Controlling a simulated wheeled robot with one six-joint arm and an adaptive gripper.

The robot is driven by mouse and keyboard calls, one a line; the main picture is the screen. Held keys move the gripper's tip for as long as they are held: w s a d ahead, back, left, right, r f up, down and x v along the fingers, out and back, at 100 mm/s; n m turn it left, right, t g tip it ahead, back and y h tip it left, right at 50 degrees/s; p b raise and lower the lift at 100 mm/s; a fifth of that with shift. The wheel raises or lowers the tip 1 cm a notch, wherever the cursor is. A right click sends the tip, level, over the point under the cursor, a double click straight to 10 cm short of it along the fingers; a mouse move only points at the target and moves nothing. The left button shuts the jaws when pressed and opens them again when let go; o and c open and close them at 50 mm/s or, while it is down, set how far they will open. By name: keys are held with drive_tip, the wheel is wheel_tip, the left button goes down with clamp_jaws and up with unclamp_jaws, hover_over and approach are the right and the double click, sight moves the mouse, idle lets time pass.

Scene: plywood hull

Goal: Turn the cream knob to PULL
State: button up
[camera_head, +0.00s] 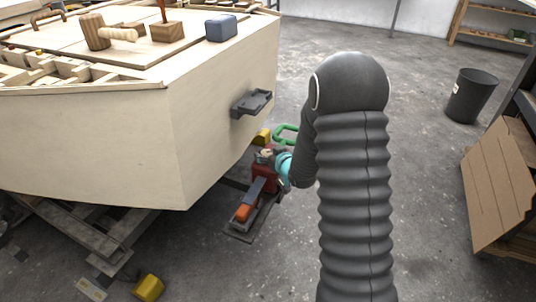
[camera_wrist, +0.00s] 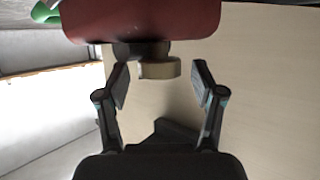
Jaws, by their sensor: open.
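The cream knob (camera_wrist: 160,68) shows in the wrist view as a short, thick disc on a dark stem at the edge of a red machine body (camera_wrist: 150,18). My gripper (camera_wrist: 160,75) is open, with one finger on each side of the knob. A gap shows between each finger and the knob, so neither appears to touch it. No PULL mark or pointer on the knob can be read. In the head view the red machine (camera_head: 265,178) stands low beside the hull, and my arm reaches it from the right.
The plywood hull (camera_head: 225,110) stands close on the left, with a dark bracket (camera_head: 252,103) on its side. A green handle (camera_head: 285,134) and a yellow block (camera_head: 262,136) are behind the machine. A black bin (camera_head: 470,96) and cardboard (camera_head: 497,185) stand right. Floor between is clear.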

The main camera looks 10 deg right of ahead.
drive_tip(key=c, duration=1.1)
drive_tip(key=shift+c, duration=0.2)
